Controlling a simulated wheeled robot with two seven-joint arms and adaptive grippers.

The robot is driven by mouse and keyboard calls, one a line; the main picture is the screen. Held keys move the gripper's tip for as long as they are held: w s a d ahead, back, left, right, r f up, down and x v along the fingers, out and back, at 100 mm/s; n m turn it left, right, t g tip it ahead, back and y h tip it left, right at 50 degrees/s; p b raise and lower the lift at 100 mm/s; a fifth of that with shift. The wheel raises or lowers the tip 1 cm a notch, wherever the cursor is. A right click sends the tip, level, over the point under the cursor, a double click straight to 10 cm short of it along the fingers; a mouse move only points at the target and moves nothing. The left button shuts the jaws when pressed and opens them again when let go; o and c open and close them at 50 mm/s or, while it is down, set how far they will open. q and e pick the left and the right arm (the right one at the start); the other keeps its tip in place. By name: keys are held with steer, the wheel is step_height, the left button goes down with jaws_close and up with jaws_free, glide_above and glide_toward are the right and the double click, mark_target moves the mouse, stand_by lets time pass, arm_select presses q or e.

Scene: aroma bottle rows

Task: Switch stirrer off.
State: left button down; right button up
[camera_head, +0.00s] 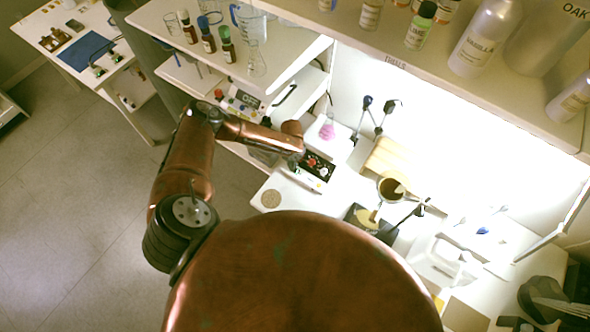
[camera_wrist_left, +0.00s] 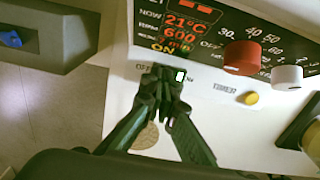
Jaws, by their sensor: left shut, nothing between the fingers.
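The stirrer's control panel (camera_wrist_left: 230,45) fills the upper right of the left wrist view; its lit display (camera_wrist_left: 183,30) reads 21°C, 600 and ON. Below the display is a small switch (camera_wrist_left: 180,76) with a white lit face, between OFF and a partly hidden label. My left gripper (camera_wrist_left: 165,76) is shut and empty, its fingertips right beside the switch; I cannot tell whether they touch it. In the head view the stirrer's black panel (camera_head: 319,166) shows just past the end of my left arm, below a flask of pink liquid (camera_head: 328,130). My right gripper is not in view.
The panel also has a red knob (camera_wrist_left: 242,57), a white knob (camera_wrist_left: 287,77) and a yellow button (camera_wrist_left: 251,98). A round cork-coloured disc (camera_head: 271,198) lies on the bench in front. A shelf with bottles and glassware (camera_head: 255,60) stands behind my left arm.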

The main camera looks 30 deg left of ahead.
arm_select(q)
steer(key=shift+f, duration=0.2)
steer(key=shift+r, duration=0.1)
steer(key=shift+r+p, duration=2.7)
steer(key=shift+r, duration=0.8)
